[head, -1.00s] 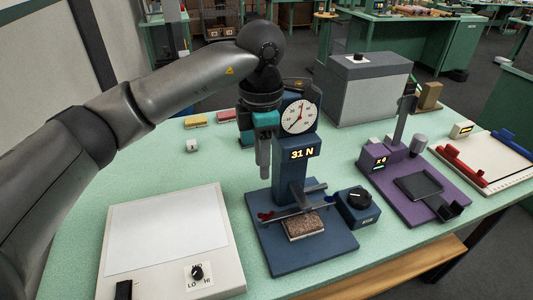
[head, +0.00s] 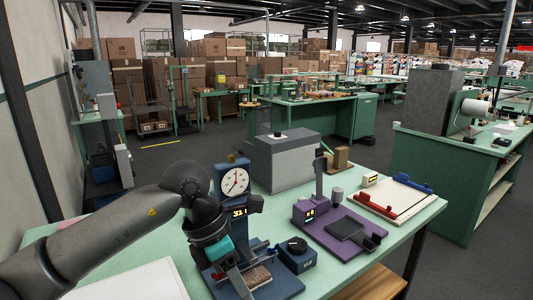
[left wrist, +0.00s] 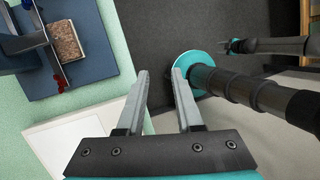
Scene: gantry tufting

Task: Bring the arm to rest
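My left arm reaches in from the left in the head view, and its gripper (head: 236,278) points down in front of the blue gauge stand (head: 283,287). In the left wrist view the left gripper (left wrist: 160,85) has its two grey fingers apart, with nothing between them. The stand's dial (head: 235,182) and lit display show above my wrist; the display is partly covered. A brown tufted piece (head: 257,277) lies on the stand's base, and it also shows in the left wrist view (left wrist: 66,41), apart from the fingers.
A black-knobbed blue box (head: 297,258) stands right of the stand. Behind are a grey box (head: 284,163), a purple device (head: 366,232) and a white board with red and blue bars (head: 397,199). A white panel (head: 140,283) lies at the front left.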

